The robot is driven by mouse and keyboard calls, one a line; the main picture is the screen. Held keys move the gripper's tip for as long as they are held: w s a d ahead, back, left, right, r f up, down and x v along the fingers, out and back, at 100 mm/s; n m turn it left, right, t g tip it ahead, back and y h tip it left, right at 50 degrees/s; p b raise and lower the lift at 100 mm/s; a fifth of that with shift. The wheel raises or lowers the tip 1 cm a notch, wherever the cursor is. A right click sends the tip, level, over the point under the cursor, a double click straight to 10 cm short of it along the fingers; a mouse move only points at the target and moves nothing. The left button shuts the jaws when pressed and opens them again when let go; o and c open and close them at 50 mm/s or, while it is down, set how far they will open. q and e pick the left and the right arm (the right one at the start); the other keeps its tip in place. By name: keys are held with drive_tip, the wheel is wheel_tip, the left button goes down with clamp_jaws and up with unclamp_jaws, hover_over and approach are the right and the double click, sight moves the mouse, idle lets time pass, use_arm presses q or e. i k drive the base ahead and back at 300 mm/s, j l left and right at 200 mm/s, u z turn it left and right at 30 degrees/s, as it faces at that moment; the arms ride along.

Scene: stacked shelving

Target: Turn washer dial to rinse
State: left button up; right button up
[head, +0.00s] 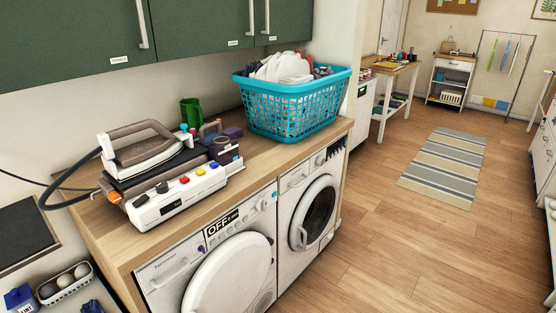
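Two white front-loading machines stand under a wooden counter. The nearer machine (165,290) has a drawer front at its left, a black display (220,224) reading "OFF", and a round white door (228,276) cut by the bottom edge. A small round knob (263,205) sits right of the display; I cannot make out its markings or pointer. The farther machine (291,180) has a round dark-glass door (314,215) and a control panel. I cannot tell for certain which is the washer. Neither of my grippers is in view.
The counter (262,163) holds an iron (145,150) on a station with coloured buttons, a green mug (191,111) and a teal laundry basket (293,116). Green cabinets (190,25) hang above. The wooden floor (400,250) to the right is open, with a striped rug (445,165).

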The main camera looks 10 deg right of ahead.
sight(321, 160)
drive_tip(key=i+l+u, duration=0.15)
drive_tip(key=u, duration=0.15)
drive_tip(key=i+l+u, duration=0.15)
drive_tip(key=l+u, duration=0.15)
drive_tip(key=i+l+u, duration=0.1)
drive_tip(key=l+u, duration=0.15)
drive_tip(key=l, duration=0.2)
drive_tip(key=i+l+u, duration=0.1)
drive_tip(key=l+u, duration=0.2)
